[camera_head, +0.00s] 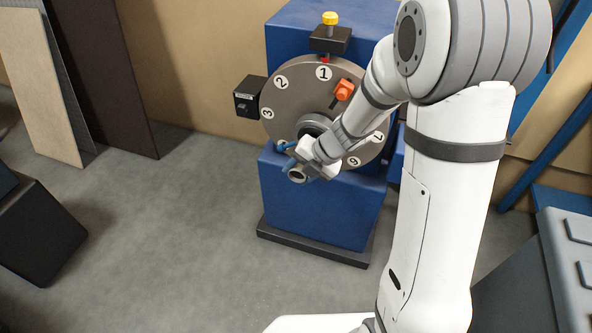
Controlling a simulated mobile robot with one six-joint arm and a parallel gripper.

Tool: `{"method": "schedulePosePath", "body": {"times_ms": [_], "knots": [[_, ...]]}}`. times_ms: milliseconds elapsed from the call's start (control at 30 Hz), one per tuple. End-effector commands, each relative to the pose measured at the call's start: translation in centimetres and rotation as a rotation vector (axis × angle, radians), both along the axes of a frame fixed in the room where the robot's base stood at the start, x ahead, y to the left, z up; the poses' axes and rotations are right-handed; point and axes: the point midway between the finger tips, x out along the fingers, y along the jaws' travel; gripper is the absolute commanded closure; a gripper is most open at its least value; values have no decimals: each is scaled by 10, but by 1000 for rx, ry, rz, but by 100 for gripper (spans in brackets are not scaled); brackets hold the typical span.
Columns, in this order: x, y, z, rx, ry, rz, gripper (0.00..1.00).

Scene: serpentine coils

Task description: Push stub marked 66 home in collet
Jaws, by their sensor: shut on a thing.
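A round grey disc (290,99) with numbered white labels is mounted on the front of a blue machine. My gripper (291,158) is at the disc's lower left edge, shut on a small blue piece (287,147) that looks like a stub. My wrist covers much of it, and no 66 marking is legible. The collet cannot be made out behind my gripper, so I cannot tell how deep the blue piece sits. An orange piece (344,89) sticks out of the disc at upper right, apart from my gripper.
A yellow knob (330,18) tops a black block above the disc. A black box (249,97) juts out at the disc's left. The blue machine base (315,202) stands below. Panels (110,75) lean at the left wall; the floor (165,235) in front is clear.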

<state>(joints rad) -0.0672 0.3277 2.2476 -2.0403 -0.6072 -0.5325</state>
Motion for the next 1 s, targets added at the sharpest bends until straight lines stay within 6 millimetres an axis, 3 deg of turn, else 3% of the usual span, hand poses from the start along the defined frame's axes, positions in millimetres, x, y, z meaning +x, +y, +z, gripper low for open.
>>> {"method": "schedulePosePath", "body": {"times_ms": [1000], "knots": [[33,-13,2,1,-1,-3,94]]}}
